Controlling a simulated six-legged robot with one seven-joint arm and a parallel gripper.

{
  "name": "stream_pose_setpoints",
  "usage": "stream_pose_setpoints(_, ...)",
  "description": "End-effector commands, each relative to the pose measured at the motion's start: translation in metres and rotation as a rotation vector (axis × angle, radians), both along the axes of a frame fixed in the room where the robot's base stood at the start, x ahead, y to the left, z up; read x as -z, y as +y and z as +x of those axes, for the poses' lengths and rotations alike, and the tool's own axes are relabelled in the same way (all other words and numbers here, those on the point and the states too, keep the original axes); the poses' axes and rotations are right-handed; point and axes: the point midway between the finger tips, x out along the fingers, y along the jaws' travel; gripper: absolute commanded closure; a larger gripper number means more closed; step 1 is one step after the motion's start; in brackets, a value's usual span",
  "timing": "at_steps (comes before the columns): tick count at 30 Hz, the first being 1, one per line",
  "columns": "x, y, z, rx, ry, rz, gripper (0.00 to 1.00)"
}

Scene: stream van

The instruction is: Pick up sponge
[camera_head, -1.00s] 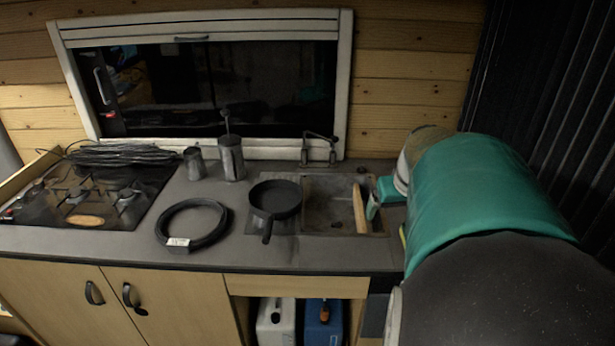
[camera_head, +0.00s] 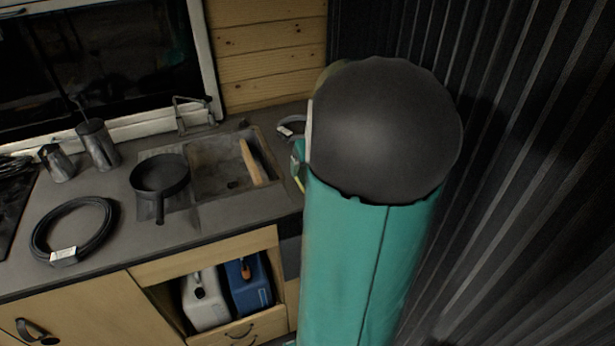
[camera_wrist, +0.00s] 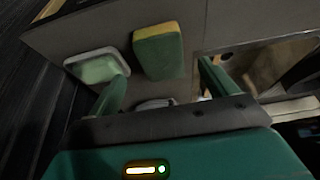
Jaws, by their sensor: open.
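The sponge (camera_wrist: 158,50), a block with a yellow long side and a green face, lies on the grey counter in the wrist view. My gripper (camera_wrist: 160,82) is open and empty, its two green fingers spread. The sponge shows ahead of the gap between the fingertips; the remaining distance is hard to judge.
A white dish (camera_wrist: 95,54) with a pale green bar is left of the sponge. The sink (camera_head: 215,172) with a wooden board (camera_head: 252,162) in it is close by.

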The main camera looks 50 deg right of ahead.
Motion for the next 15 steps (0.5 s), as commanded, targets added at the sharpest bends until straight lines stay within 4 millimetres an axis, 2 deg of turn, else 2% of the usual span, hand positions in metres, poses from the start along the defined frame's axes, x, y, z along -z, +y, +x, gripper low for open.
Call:
stream_pose_setpoints(8,0.037,-0.006,0.016,-0.002,0.000,0.004,0.15)
stream_pose_setpoints(15,0.042,-0.008,0.018,0.000,-0.001,0.000,0.15)
